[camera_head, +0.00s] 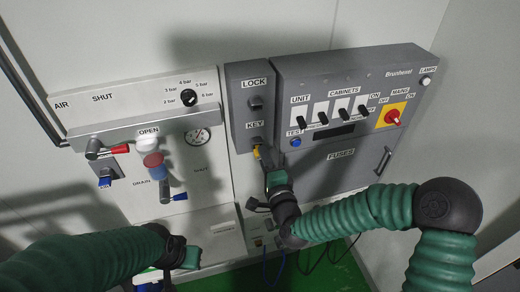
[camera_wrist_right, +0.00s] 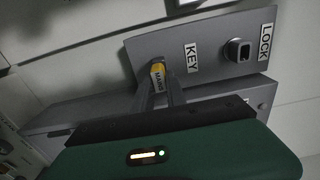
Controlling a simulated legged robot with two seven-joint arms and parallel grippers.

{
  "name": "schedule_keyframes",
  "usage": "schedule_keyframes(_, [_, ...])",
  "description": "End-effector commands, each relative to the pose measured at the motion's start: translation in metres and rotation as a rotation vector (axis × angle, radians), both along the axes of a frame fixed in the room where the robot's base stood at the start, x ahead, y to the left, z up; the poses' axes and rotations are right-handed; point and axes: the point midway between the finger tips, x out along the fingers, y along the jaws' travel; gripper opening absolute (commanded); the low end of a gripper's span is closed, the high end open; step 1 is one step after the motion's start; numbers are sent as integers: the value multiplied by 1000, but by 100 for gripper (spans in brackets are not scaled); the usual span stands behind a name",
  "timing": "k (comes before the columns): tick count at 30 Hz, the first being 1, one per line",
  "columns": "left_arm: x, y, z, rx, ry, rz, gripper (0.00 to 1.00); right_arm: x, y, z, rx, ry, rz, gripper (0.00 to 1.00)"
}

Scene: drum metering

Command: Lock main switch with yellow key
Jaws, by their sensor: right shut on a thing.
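The yellow key (camera_head: 257,152) is at the KEY position low on the grey lock panel (camera_head: 238,103). My right gripper (camera_head: 262,160) is shut on it. In the right wrist view the yellow key (camera_wrist_right: 158,74), with lettering on it, sits between the fingertips of my right gripper (camera_wrist_right: 159,84) at the panel face. I cannot tell how deep the key sits. The lock (camera_head: 255,103) is a dark knob-like part under the LOCK label, above the key; it also shows in the right wrist view (camera_wrist_right: 238,50). The red main switch (camera_head: 392,117) is on a yellow plate at right. My left gripper (camera_head: 176,250) is low at left, its fingers unclear.
The fuse cabinet (camera_head: 340,153) with several switches adjoins the lock panel at right. The air panel (camera_head: 120,115) at left carries a red-handled valve (camera_head: 108,150), a blue valve and a gauge (camera_head: 197,136). Cables hang below the cabinet over green floor (camera_head: 345,272).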

Motion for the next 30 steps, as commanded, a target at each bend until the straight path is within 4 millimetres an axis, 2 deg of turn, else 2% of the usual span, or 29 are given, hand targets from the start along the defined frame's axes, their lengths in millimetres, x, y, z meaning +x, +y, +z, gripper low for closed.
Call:
schedule_keyframes(4, [0, 0, 0, 0, 0, 0, 0, -8, 3, -3, -1, 10, 14, 0])
schedule_keyframes(21, [0, 0, 1, 0, 0, 0, 0, -25, -7, -1, 0, 3, 4, 0])
schedule_keyframes(30, [0, 0, 2, 0, 0, 0, 0, -29, -8, -1, 0, 3, 4, 0])
